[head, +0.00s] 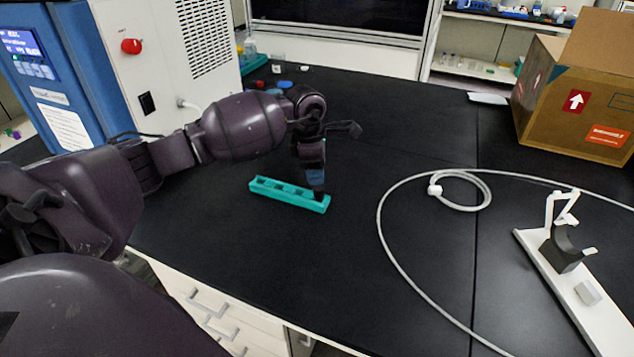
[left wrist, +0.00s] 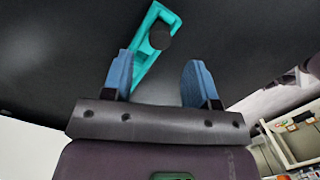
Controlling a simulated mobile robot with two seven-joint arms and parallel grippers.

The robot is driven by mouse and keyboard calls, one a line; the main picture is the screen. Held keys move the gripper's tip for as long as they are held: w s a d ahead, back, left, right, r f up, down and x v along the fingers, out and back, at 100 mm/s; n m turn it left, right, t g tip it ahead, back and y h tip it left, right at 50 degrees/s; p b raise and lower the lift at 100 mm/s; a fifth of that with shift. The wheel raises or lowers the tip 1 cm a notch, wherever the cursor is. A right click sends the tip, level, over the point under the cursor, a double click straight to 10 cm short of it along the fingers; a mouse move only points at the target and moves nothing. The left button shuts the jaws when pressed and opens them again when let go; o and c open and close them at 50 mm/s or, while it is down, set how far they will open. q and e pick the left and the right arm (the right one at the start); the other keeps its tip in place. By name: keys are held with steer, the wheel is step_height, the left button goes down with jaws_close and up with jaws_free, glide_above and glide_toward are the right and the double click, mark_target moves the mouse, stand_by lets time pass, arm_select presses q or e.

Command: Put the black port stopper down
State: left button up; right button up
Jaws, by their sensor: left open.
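The black port stopper (left wrist: 160,39) shows as a dark round piece at the teal rack (left wrist: 141,65) in the left wrist view. It lies beyond the blue fingertips, apart from them. In the head view the teal rack (head: 275,189) lies on the black bench, with several dark slots along its top. My left gripper (head: 315,180) points down over the rack's right end and hides part of it. It also shows in the left wrist view (left wrist: 157,68), its two blue fingers spread with nothing between them. My right gripper is not in view.
A white cable (head: 384,235) loops over the bench to the right. A white stand with a black holder (head: 562,250) is at the right edge. A cardboard box (head: 570,100) stands at the back right, and a blue and white machine (head: 150,60) at the back left.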

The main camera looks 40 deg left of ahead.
arm_select(q)
steer(key=shift+s+a+r, duration=0.1)
steer(key=shift+a+r, duration=0.05)
steer(key=shift+r, duration=1.2)
steer(key=shift+s+a+r, duration=0.1)
steer(key=shift+r, duration=1.25)
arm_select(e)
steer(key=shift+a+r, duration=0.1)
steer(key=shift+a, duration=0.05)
